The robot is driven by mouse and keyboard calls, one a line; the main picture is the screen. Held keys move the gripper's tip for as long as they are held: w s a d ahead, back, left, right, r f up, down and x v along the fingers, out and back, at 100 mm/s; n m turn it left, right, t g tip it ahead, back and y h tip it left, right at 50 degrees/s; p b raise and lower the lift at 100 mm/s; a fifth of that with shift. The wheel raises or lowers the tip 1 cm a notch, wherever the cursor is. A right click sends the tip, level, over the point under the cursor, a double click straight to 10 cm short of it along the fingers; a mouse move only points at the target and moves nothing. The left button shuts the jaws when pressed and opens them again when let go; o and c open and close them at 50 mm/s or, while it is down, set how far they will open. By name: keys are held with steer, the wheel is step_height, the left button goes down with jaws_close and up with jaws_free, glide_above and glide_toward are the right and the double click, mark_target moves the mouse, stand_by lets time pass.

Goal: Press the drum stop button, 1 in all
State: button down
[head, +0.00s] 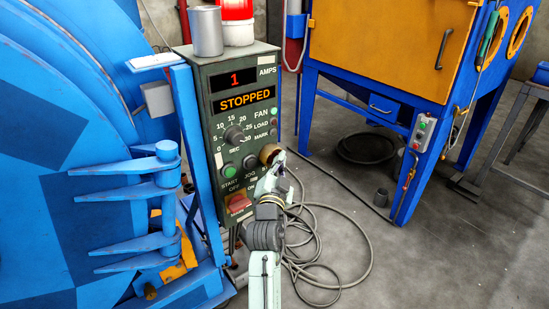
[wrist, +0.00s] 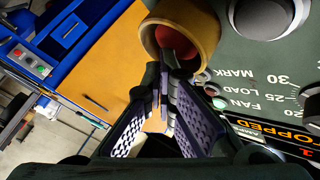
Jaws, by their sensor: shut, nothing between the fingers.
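The drum stop button is a red button (wrist: 175,42) recessed in a yellow-brown round collar (wrist: 205,22) in the wrist view. In the head view the collar (head: 268,153) sticks out from the right side of the dark green control panel (head: 203,130), and the red face is hidden. My gripper (wrist: 168,72) is shut and empty, its tips at the mouth of the collar in front of the red face. I cannot tell whether they touch it. In the head view my gripper (head: 281,158) overlaps the collar's right edge. The panel display (head: 245,100) reads STOPPED.
The panel also carries a round knob (head: 234,135), a green start button (head: 229,171) and a red OFF/ON switch (head: 238,203). A blue drum machine (head: 60,130) stands left. An orange-doored cabinet (head: 390,40) stands right. Hoses (head: 330,265) lie on the floor.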

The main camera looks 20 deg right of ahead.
steer(key=shift+s+d, duration=0.2)
steer(key=shift+s, duration=0.4)
steer(key=s, duration=0.1)
steer(key=s+d+p, duration=0.1)
steer(key=s, duration=0.1)
steer(key=s+p, duration=0.1)
steer(key=shift+s+d, duration=0.35)
stand_by(0.5)
